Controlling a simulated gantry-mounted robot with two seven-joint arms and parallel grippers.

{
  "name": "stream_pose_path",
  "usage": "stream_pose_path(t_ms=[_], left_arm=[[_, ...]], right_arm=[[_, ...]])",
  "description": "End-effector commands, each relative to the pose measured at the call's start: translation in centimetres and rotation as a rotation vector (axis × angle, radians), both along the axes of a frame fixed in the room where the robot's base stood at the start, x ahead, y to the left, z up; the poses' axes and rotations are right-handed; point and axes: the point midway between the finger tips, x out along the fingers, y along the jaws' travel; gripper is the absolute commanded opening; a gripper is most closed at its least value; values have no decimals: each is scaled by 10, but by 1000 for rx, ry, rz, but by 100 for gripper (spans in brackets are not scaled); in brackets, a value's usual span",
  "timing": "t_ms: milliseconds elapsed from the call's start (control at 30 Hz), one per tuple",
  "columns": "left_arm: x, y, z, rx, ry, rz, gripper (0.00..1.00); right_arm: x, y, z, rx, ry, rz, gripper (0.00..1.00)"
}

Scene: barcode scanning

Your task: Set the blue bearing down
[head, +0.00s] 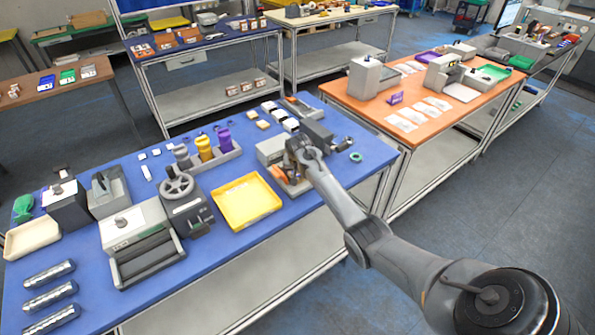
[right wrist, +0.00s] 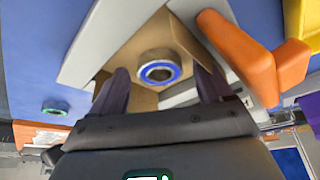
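The blue bearing (right wrist: 159,57), a ring with a blue rim and dark centre, shows in the right wrist view over a tan, cardboard-like surface (right wrist: 190,47). My right gripper (right wrist: 160,88) has its two dark fingers apart, one on each side of the bearing, with visible gaps between fingers and ring. I cannot tell whether the bearing rests on the tan surface. In the head view my right arm reaches over a grey-edged holder on the blue table; the hand hides the bearing there. My left gripper is not in view.
An orange object (right wrist: 245,55) stands close beside the right finger. A green-rimmed ring (head: 355,157) lies on the blue table to the right. A yellow tray (head: 247,201) and a grey rack with coloured bottles (head: 204,148) stand to the left. The orange table (head: 365,105) is behind.

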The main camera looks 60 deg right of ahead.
Motion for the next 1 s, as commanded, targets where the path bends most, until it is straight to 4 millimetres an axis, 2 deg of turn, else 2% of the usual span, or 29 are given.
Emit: stream_pose_path(t_ms=[267,467,1000], left_arm=[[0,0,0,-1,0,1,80],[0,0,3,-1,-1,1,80],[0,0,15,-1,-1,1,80]], right_arm=[[0,0,0,0,0,0,79],[-1,3,12,-1,-2,0,79],[-21,31,94,-1,-2,0,79]])
